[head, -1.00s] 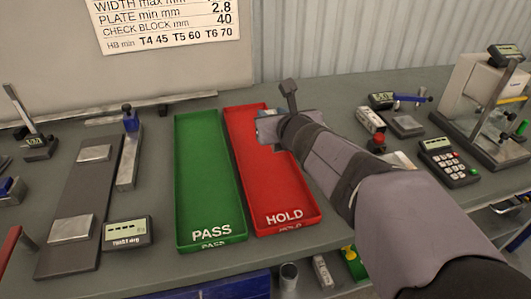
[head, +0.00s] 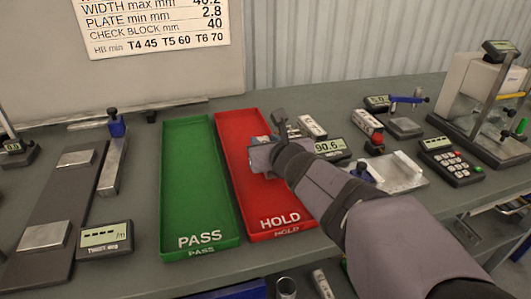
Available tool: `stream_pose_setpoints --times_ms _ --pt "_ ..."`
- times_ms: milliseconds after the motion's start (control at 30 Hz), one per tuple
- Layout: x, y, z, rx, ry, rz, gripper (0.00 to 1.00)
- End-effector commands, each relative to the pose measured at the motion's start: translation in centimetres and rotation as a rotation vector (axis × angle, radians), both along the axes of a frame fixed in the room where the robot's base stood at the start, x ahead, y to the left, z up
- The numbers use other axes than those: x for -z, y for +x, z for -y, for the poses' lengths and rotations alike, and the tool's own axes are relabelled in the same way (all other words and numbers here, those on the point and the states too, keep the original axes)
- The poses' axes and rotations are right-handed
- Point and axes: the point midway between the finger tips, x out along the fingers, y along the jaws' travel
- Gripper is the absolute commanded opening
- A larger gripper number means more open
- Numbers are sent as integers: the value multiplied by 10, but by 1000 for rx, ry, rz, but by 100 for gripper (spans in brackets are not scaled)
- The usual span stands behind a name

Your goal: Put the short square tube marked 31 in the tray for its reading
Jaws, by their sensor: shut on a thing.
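My gripper (head: 266,152) is at the far right part of the red HOLD tray (head: 244,172), its fingers mostly hidden by my wrist. It is shut on a grey metal piece, a short square tube (head: 259,158), of which only a small part shows. No marking on it can be read, and I cannot tell whether it touches the tray floor. The green PASS tray (head: 198,190) is empty and lies left of the red one. A display (head: 330,147) reading 90.6 stands just right of my gripper.
Two short tubes with pale tops (head: 312,127) (head: 368,125) stand behind and right of my wrist. A keypad meter (head: 450,160) and a test stand (head: 485,110) are at the right. A dark plate with metal blocks (head: 60,205) lies left. A limits sign (head: 150,25) hangs behind.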

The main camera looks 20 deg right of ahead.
Motion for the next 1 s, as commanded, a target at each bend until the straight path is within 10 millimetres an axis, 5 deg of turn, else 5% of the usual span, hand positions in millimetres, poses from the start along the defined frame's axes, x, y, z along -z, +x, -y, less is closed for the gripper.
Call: stream_pose_setpoints --times_ms 133,667,700,733,1000 --pt "16 0 0 0 0 2 1" --pt "20 0 0 0 -1 2 1" --pt "20 0 0 0 0 0 38" --pt "19 0 0 0 0 0 45" --pt "19 0 0 1 -1 0 49"
